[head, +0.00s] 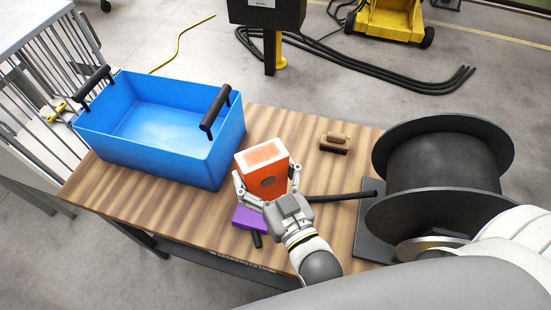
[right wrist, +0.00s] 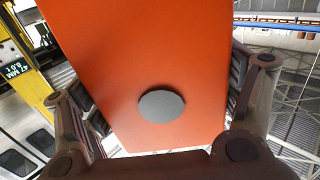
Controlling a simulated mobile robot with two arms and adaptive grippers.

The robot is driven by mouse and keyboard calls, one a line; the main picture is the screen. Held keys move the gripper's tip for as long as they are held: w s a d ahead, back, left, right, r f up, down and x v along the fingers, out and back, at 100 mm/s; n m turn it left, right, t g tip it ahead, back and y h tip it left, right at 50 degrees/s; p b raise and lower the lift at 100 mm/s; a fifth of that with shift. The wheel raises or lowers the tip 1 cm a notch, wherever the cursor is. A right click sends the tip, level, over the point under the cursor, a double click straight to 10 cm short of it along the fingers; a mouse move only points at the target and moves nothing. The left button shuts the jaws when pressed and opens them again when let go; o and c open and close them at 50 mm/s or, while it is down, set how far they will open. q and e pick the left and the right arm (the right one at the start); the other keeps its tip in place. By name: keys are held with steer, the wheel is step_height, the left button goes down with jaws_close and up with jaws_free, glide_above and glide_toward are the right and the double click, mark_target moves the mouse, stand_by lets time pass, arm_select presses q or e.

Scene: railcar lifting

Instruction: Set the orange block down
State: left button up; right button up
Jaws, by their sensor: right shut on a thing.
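The orange block (head: 263,168) is a box with a pale worn top and a grey round spot on its side. My right gripper (head: 268,192) is shut on it, one finger on each side, over the middle of the wooden table. In the right wrist view the orange block (right wrist: 150,75) fills the middle between the fingers, with the grey spot facing the camera. Its underside is hidden, so I cannot tell whether it touches the table. My left gripper is not in view.
An empty blue crate (head: 160,151) with black handles stands left on the table (head: 190,212). A purple block (head: 250,219) lies beside my right gripper. A small brown brush-like object (head: 335,142) lies behind right. A black cable reel (head: 440,175) stands at the right.

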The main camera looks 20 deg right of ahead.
steer(key=shift+w+a+r+n+y+b, duration=0.2)
steer(key=shift+w+a+n+y+b, duration=0.1)
steer(key=shift+w+a, duration=0.35)
steer(key=w+d+f+b, duration=0.2)
steer(key=w+f+b, duration=0.1)
steer(key=f+b, duration=0.1)
steer(key=w+d+f+b, duration=0.3)
steer(key=f+b, duration=0.1)
steer(key=b, duration=0.1)
steer(key=w+d+f+b, duration=0.3)
steer(key=w+f+b, duration=0.1)
steer(key=b, duration=0.1)
steer(key=shift+d+f, duration=0.1)
steer(key=shift+f, duration=0.1)
steer(key=shift+r, duration=0.1)
steer(key=o, duration=1.2)
steer(key=shift+s+f, duration=0.1)
steer(key=shift+f, duration=0.15)
steer(key=shift+o, duration=0.2)
